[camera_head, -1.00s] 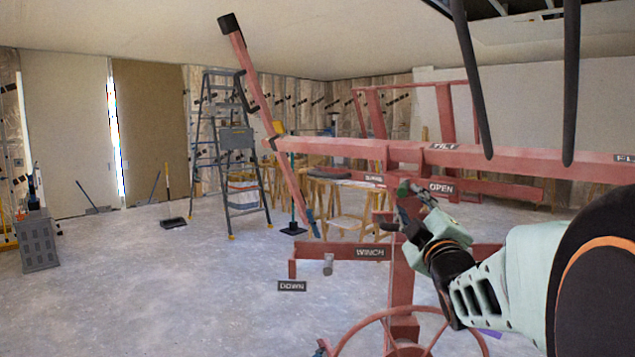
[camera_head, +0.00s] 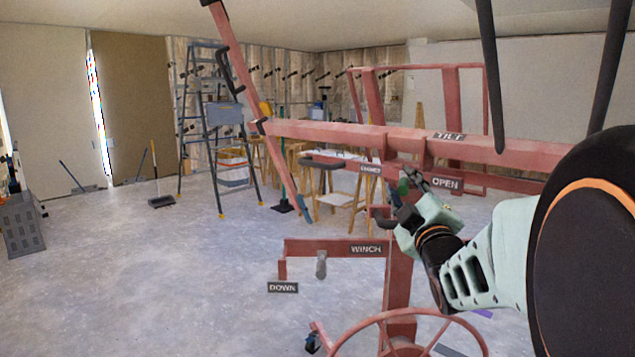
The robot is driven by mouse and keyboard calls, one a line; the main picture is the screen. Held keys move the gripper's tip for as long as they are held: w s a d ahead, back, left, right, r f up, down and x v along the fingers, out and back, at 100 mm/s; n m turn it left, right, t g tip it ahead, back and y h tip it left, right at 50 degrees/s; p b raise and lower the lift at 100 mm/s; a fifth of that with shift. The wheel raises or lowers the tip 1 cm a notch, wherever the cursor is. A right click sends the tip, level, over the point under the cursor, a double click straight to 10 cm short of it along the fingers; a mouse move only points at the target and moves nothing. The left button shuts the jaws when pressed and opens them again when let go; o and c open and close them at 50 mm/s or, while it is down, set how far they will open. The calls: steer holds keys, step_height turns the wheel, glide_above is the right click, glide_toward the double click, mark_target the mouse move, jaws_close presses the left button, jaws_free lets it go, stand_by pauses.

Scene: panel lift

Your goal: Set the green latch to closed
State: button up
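A small green latch (camera_head: 402,187) sits on the red panel lift's post, between a label that seems to read CLOSED (camera_head: 370,169) on its left and the OPEN label (camera_head: 446,184) on its right. My gripper (camera_head: 402,194) is in front of the post, right at the latch, and partly covers it. One dark finger shows beside the latch and another lower left. The fingers look apart, but whether they touch the latch cannot be told.
The red panel lift (camera_head: 340,133) fills the middle, with a long crossbar labelled TILT and a WINCH arm (camera_head: 335,249) below. Its handwheel (camera_head: 410,318) is at the bottom. A stepladder (camera_head: 207,125) and sawhorses stand behind.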

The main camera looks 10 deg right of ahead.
jaws_close()
